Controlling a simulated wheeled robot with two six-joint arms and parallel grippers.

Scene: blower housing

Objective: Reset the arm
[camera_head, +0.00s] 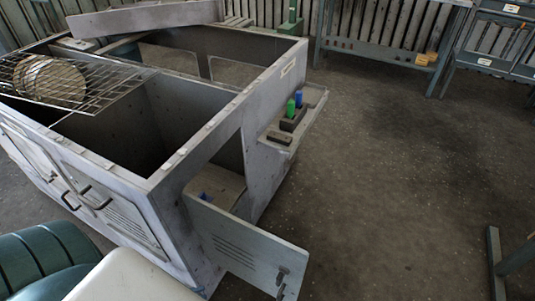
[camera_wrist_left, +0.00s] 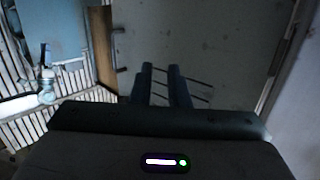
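The grey metal blower housing (camera_head: 190,140) fills the left half of the head view, with open compartments on top. A small louvred door (camera_head: 245,245) at its near end stands swung open, showing a blue part (camera_head: 203,196) inside. My left gripper (camera_wrist_left: 160,68) shows in the left wrist view: two dark fingers, a narrow gap apart, with nothing visible held between them. A pale panel with thin dark slots lies beyond the fingertips. I cannot make out the left gripper's fingers in the head view. My right gripper is in neither view.
A wire rack (camera_head: 105,82) with a round mesh disc (camera_head: 55,82) lies across the housing top. A side ledge (camera_head: 311,101) holds green (camera_head: 291,108) and blue (camera_head: 298,98) items. A bench (camera_head: 385,50) stands at the back. Floor (camera_head: 400,170) on the right is mostly clear.

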